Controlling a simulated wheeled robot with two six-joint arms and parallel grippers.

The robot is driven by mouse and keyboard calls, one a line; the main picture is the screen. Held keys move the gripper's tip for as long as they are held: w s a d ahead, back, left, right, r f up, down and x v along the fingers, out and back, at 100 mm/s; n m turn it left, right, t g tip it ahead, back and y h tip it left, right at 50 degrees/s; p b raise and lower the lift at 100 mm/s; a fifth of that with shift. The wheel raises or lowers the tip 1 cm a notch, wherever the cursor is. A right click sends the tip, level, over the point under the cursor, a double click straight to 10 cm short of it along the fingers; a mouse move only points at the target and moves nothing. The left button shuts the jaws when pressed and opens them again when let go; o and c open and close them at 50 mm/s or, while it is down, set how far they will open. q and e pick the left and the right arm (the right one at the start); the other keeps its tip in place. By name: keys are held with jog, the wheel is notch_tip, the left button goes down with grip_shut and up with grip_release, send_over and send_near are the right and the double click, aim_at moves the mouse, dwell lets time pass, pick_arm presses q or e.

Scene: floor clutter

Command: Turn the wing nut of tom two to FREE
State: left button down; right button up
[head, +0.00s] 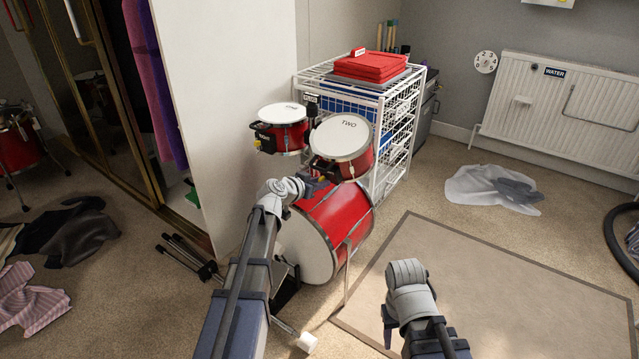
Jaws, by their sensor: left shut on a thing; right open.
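Tom two (342,138) is a red drum with a white head marked TWO, mounted above the red bass drum (335,215). My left gripper (318,184) is at the lower left side of tom two, shut on its wing nut, which the fingers mostly hide. The nut's setting cannot be read from here. My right gripper (389,328) is open and empty, low over the near left part of the mat, well apart from the drums.
Another red tom (281,132) hangs left of tom two. A white wire rack (398,150) with a red folded item (372,66) stands close behind. Folded black stands (188,257) lie at left. The beige mat (500,285) is clear at right.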

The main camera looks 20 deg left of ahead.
pick_arm(q)
jog(key=shift+w+a+f+g+h, duration=0.15)
jog(key=shift+a+g+h, duration=0.15)
jog(key=shift+h, duration=0.5)
jog(key=n+g+h+b, duration=0.1)
jog(key=h+b, duration=0.3)
jog(key=f+n+g+h+b, duration=0.1)
jog(key=n+h+b, duration=0.1)
jog(key=h+b, duration=0.2)
jog(key=n+g+h+b, duration=0.1)
jog(key=n+h+b, duration=0.1)
jog(key=h+b, duration=0.2)
jog(key=shift+w+a+f+g+b, duration=0.15)
jog(key=shift+w+a+g+b, duration=0.2)
jog(key=shift+b, duration=0.8)
jog(key=c, duration=0.9)
grip_release()
jog(key=shift+a, duration=0.1)
